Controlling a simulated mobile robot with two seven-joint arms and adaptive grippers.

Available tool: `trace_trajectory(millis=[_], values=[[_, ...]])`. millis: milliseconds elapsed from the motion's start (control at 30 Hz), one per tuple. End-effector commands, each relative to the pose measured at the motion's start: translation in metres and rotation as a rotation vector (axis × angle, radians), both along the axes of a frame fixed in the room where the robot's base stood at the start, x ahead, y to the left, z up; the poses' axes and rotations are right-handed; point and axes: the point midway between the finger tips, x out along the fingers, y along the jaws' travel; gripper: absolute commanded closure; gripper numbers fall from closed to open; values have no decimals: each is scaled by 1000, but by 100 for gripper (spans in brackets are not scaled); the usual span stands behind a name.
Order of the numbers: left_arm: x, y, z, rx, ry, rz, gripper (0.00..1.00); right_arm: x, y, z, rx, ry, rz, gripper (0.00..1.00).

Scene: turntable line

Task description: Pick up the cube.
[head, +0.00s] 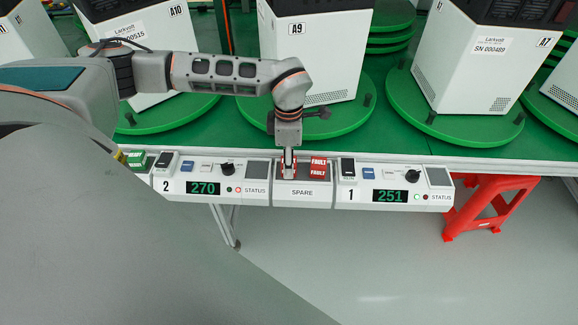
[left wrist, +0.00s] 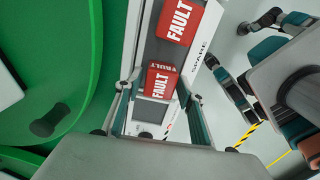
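Two red cubes marked FAULT sit side by side in the SPARE tray (head: 302,195) between the two control panels. The right cube (head: 318,167) is clear in the head view; the left one is mostly hidden behind my left gripper (head: 289,160). In the left wrist view, one red cube (left wrist: 160,82) lies between the spread fingers of my left gripper (left wrist: 158,108), with a gap visible on its left. The other red cube (left wrist: 180,20) is beyond it. A green cube (head: 137,160) sits at the far left of the panels. My right gripper is not seen.
Panel 2 (head: 210,188) reads 270 and panel 1 (head: 390,196) reads 251, flanking the tray. White machines on green turntables (head: 455,118) stand behind. A red stool (head: 490,200) is under the line at right. The floor in front is clear.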

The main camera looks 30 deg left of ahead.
Motion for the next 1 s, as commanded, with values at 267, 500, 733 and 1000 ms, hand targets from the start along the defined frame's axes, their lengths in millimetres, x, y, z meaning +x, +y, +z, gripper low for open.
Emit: trace_trajectory(millis=[267, 500, 733, 1000], values=[[0, 0, -5, 0, -1, 0, 64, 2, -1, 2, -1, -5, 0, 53], [0, 0, -4, -1, -2, 0, 92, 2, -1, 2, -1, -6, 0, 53], [1, 0, -3, -1, -2, 0, 92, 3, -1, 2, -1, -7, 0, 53], [2, 0, 21, -1, -6, 0, 92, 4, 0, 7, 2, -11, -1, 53]])
